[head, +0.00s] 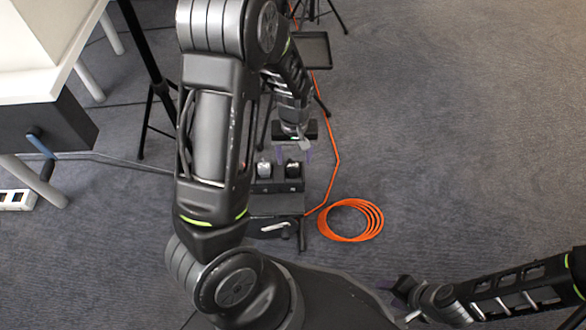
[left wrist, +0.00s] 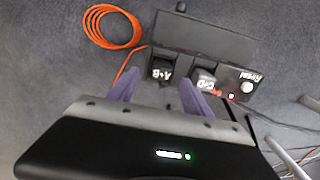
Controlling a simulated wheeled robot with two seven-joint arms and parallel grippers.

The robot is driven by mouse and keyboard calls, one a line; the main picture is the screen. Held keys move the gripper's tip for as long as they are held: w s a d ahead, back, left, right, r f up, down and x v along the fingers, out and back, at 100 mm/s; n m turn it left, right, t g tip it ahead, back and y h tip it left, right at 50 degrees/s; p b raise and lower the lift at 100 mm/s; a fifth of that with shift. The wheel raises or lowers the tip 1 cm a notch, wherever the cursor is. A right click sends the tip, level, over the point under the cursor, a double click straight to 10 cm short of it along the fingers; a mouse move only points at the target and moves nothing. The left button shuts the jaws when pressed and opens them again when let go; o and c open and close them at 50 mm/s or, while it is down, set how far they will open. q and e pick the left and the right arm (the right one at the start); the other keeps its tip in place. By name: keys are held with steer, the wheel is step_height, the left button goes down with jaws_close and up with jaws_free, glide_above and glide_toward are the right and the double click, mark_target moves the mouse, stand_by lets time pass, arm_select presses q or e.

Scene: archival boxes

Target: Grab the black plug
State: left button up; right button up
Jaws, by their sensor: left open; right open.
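The black plug (left wrist: 163,69), marked A+B, stands in the dark panel of a black box. It also shows in the head view (head: 293,168). A lighter grey plug (left wrist: 205,79), marked C+D, stands beside it and shows in the head view (head: 264,168). My left gripper (head: 294,153) is open and empty, close to the black plug. In the left wrist view, its purple fingertips (left wrist: 160,79) appear to either side of the black plug, and I cannot tell whether they touch it. My right gripper (head: 391,300) is open at the lower right, far from the plugs.
The black box (head: 275,204) has a panel with a white knob (left wrist: 246,87) and a small red light. A coiled orange cable (head: 351,220) lies on the carpet beside it. A white table (head: 45,45) and stand legs are at the left. The right floor is clear.

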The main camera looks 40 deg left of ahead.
mark_target(293, 165)
arm_select(q)
step_height(293, 165, down, 5)
steer(key=b, duration=0.2)
steer(key=shift+a+f+b, duration=0.15)
steer(key=shift+b, duration=0.2)
steer(key=shift+c, duration=0.6)
jaws_close()
